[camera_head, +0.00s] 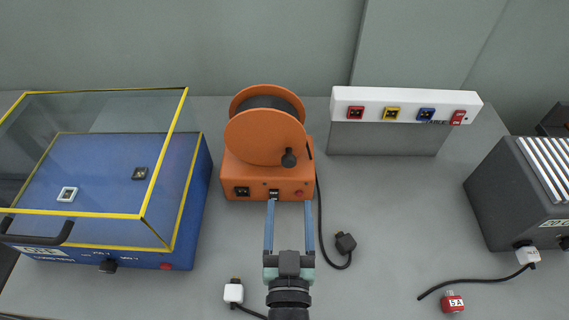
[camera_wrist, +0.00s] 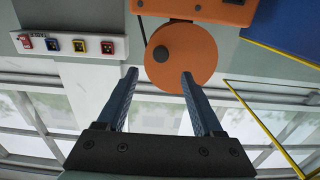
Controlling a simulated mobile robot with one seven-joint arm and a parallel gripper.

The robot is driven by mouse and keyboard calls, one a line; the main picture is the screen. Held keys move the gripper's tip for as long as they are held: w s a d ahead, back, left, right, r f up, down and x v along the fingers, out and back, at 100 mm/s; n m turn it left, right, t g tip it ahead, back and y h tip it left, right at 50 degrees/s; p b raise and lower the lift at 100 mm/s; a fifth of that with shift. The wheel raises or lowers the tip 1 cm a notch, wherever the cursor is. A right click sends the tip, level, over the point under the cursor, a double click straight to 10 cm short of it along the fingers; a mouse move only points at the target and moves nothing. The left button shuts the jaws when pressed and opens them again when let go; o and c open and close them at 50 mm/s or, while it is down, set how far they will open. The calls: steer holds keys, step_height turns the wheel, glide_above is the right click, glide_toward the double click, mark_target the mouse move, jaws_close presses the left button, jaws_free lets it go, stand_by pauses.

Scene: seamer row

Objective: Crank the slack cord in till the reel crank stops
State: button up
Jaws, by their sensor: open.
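The orange cord reel (camera_head: 262,137) stands at the back middle of the bench, with dark cord wound between its round side plates. Its black crank knob (camera_head: 289,158) sits at the lower right of the front plate. In the wrist view the orange plate (camera_wrist: 186,55) and the black knob (camera_wrist: 161,53) also show. A black cord runs from the reel's right side to a dark plug (camera_head: 346,243) lying on the bench. My gripper (camera_head: 289,205) is in front of the reel base, fingers apart, with nothing seen between them. In the wrist view its open fingertips (camera_wrist: 158,72) point toward the reel.
A blue box with a clear yellow-edged cover (camera_head: 110,165) stands left. A white socket strip (camera_head: 405,104) is at back right. A dark grey finned unit (camera_head: 525,190) stands far right. A white plug (camera_head: 234,291) and a red 5 A piece (camera_head: 453,302) lie in front.

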mark_target(289, 165)
steer(key=w, duration=1)
steer(key=shift+w+a+p, duration=0.1)
steer(key=shift+w+p, duration=0.15)
steer(key=shift+p, duration=0.1)
jaws_close()
stand_by(0.9)
